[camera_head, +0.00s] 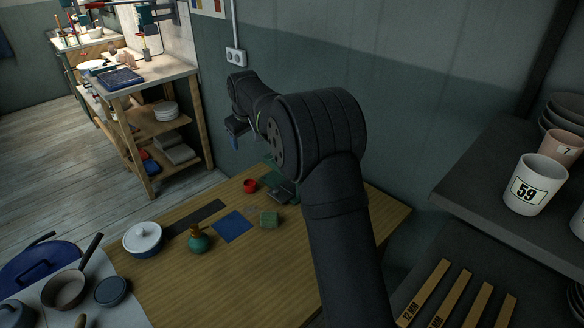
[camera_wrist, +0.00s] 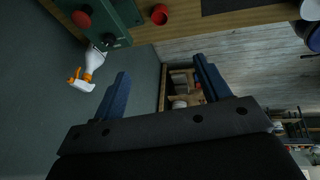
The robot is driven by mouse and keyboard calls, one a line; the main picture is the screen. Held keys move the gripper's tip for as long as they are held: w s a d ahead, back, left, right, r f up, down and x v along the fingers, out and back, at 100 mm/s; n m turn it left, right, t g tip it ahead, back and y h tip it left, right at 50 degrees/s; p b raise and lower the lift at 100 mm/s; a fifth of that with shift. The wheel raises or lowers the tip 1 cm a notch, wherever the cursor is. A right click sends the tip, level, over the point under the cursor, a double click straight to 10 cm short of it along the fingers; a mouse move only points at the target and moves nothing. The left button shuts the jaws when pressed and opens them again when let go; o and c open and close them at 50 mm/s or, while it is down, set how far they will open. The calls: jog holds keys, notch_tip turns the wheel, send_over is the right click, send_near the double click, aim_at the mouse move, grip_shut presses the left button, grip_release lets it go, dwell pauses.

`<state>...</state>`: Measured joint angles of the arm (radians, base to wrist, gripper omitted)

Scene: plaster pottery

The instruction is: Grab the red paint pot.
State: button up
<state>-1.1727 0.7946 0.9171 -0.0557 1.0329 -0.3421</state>
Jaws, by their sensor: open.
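The small red paint pot (camera_head: 250,186) stands on the wooden table near its far edge, left of a green device in the head view. It also shows in the wrist view (camera_wrist: 160,14), at the top edge, beyond the fingertips. My gripper (camera_wrist: 163,72) is open, with two blue fingers wide apart and nothing between them. In the head view my gripper (camera_head: 236,137) hangs in the air above and beyond the pot, well apart from it.
On the table (camera_head: 270,245) are a green device (camera_head: 280,180), a blue square (camera_head: 232,226), a green block (camera_head: 269,219), a green vase (camera_head: 198,240) and a white lidded pot (camera_head: 143,239). A white spray bottle with orange parts (camera_wrist: 92,66) stands near the device. A wall is close behind.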

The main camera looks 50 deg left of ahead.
jog(key=w+a+f+m+g, duration=0.1)
jog(key=w+a+f, duration=0.1)
jog(key=f, duration=0.4)
jog(key=w+a+f+m, duration=0.1)
jog(key=w+a+f, duration=0.15)
jog(key=f, duration=0.35)
send_near(250, 183)
jog(key=s+f, duration=0.1)
jog(key=shift+d+f+x, duration=0.1)
jog(key=shift+d+x, duration=0.1)
jog(key=shift+x, duration=0.85)
jog(key=shift+d+f+x, duration=0.1)
jog(key=shift+d+x, duration=0.05)
jog(key=shift+x, duration=0.9)
jog(key=shift+d+x, duration=0.2)
jog(key=shift+x, duration=0.8)
jog(key=c, duration=1.1)
